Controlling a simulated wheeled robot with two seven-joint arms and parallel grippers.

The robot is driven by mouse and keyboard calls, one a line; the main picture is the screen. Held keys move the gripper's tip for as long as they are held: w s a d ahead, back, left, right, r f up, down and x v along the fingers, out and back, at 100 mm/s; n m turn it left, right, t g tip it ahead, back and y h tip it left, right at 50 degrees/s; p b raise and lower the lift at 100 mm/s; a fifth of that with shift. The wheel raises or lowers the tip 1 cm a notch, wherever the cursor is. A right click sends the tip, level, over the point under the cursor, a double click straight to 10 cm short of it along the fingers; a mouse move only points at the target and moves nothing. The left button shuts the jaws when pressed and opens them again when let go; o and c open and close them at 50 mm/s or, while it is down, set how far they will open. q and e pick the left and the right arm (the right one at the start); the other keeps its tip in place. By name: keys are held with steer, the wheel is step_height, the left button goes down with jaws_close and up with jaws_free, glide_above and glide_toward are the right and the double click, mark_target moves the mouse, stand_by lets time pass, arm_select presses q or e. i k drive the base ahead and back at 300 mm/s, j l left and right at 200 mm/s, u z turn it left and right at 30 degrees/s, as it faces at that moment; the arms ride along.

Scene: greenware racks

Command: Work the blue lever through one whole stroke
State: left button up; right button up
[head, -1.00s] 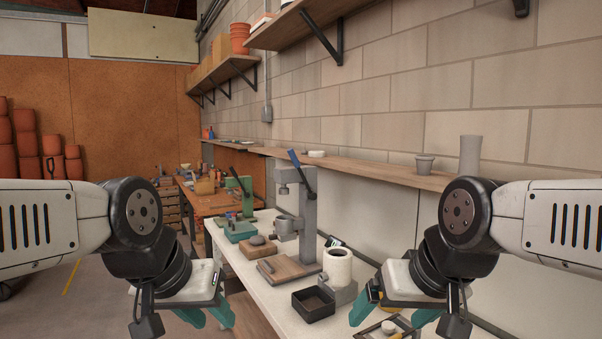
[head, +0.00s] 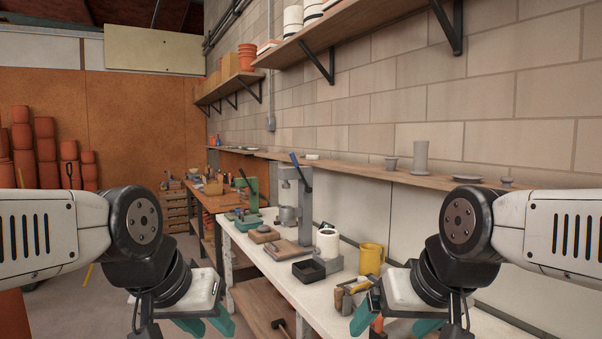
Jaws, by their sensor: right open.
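The blue lever (head: 294,159) slants up and left from the top of a grey bench press (head: 304,205). The press stands upright on a wooden base (head: 289,249) on the white bench, beyond both grippers. My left gripper (head: 207,326) is low at the left of the bench, well short of the lever; its fingers look close together, and I cannot tell whether they are shut. My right gripper (head: 396,324) is open over the front right of the bench, with nothing seen held in it. Neither gripper touches the lever.
A black square tray (head: 308,271), a white roll on a grey holder (head: 328,243) and a yellow mug (head: 371,259) stand right of the press. A smaller green press (head: 249,193) is further back. A wall shelf (head: 400,174) runs above the bench.

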mark_target(307, 189)
steer(key=i+j+z, duration=0.2)
steer(key=i+j, duration=0.25)
steer(key=i+j+z, duration=0.25)
steer(key=i+j, duration=0.15)
steer(key=j, duration=0.15)
